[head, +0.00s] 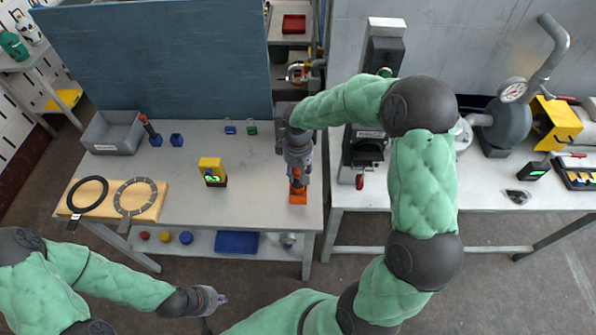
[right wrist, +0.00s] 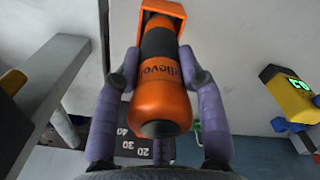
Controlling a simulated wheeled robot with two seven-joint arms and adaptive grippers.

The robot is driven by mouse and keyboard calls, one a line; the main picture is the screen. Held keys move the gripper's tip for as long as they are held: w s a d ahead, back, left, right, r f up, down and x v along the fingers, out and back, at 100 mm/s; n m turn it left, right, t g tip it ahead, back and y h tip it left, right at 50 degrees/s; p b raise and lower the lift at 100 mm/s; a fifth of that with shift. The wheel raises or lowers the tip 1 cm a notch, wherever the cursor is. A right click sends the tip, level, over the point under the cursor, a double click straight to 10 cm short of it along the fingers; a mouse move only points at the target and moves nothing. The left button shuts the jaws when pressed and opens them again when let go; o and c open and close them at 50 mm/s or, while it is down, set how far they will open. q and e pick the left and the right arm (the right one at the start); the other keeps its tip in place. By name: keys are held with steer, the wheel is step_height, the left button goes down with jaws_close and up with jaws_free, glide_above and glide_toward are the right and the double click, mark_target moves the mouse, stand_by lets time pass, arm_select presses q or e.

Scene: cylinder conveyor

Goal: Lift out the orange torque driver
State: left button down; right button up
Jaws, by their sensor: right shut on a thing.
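A yellow device (head: 212,171) stands left of the driver. A wooden board (head: 150,199) with two rings and a grey bin (head: 112,133) are further left. A blue panel (head: 160,60) stands behind. The right bench (head: 480,196) holds a gauge and a press.

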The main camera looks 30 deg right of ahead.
steer(key=shift+w+r+p, duration=0.1)
steer(key=shift+r+p, duration=2.3)
steer(key=shift+r, duration=1.25)
